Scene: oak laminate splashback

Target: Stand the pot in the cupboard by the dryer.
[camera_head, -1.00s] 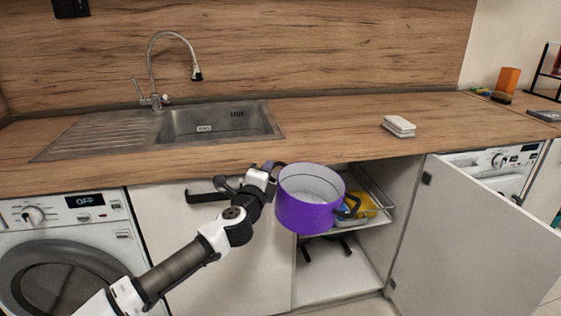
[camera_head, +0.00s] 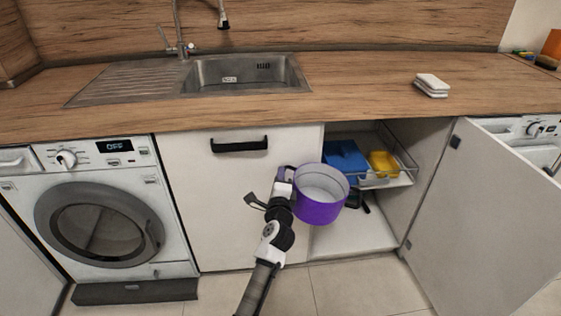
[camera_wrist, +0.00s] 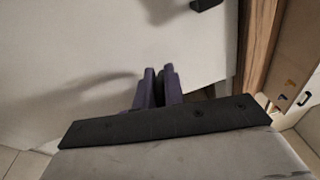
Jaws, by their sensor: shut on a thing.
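The purple pot (camera_head: 318,212) is upright in the head view, with a pale inside and dark handles. My gripper (camera_head: 284,176) is shut on the pot's left handle and holds it in the air in front of the open cupboard (camera_head: 345,238). In the wrist view the gripper fingers (camera_wrist: 158,88) are close together; the pot cannot be made out there. The cupboard has a bare white floor below a pull-out wire rack (camera_head: 388,181). Its door (camera_head: 480,215) is swung open to the right. A white machine (camera_head: 515,135) shows partly behind the door.
A blue item (camera_head: 345,160) and a yellow item (camera_head: 384,163) are in the rack. Dark bars (camera_head: 366,203) show behind the pot. A closed white front (camera_head: 225,205) with a black handle is left of the opening, and a washing machine (camera_head: 105,220) further left. The countertop (camera_head: 370,95) overhangs.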

